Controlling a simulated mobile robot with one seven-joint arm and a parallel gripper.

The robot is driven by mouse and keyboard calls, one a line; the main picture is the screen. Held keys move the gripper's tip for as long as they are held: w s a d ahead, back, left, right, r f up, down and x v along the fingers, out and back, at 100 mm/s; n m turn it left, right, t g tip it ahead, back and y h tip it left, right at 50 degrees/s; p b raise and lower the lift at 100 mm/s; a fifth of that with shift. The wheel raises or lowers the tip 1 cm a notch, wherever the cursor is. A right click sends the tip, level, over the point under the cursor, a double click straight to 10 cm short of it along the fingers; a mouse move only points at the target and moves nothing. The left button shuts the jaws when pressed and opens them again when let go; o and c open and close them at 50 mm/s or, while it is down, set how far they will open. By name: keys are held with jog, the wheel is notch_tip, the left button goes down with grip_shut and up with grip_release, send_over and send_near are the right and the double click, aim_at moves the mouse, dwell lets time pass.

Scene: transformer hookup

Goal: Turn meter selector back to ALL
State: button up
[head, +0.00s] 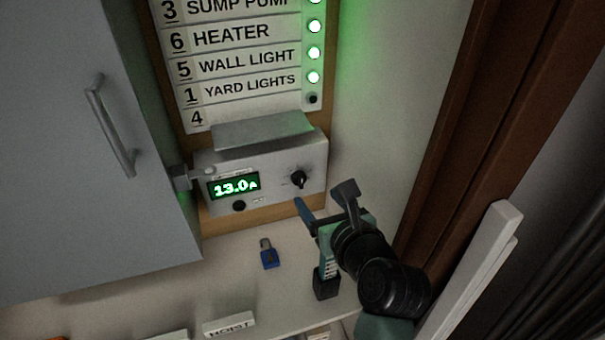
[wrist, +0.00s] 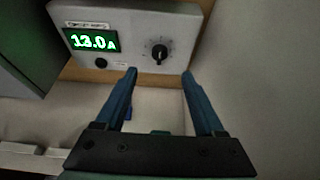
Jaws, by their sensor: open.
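The meter (head: 262,175) is a pale box below the label board, with a green display reading 13.0A. It also fills the upper part of the wrist view (wrist: 130,62). Its selector (head: 299,179) is a small black knob on the right of the face; in the wrist view the knob (wrist: 159,53) has small marks around it, too small to read. My gripper (head: 322,203) is open and empty, just below and right of the knob. In the wrist view its two blue fingers (wrist: 158,74) point toward the meter, with the knob beyond and between them, apart from both.
A grey cabinet door (head: 75,130) with a handle stands at left. The label board (head: 240,65) has several green lights. Brown wooden trim (head: 475,110) stands at right.

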aim_at(302, 181)
jog(key=x, duration=1)
jog(key=shift+w+a+f+b, duration=0.1)
jog(key=shift+w+f+b, duration=0.1)
jog(key=shift+b, duration=0.2)
grip_shut()
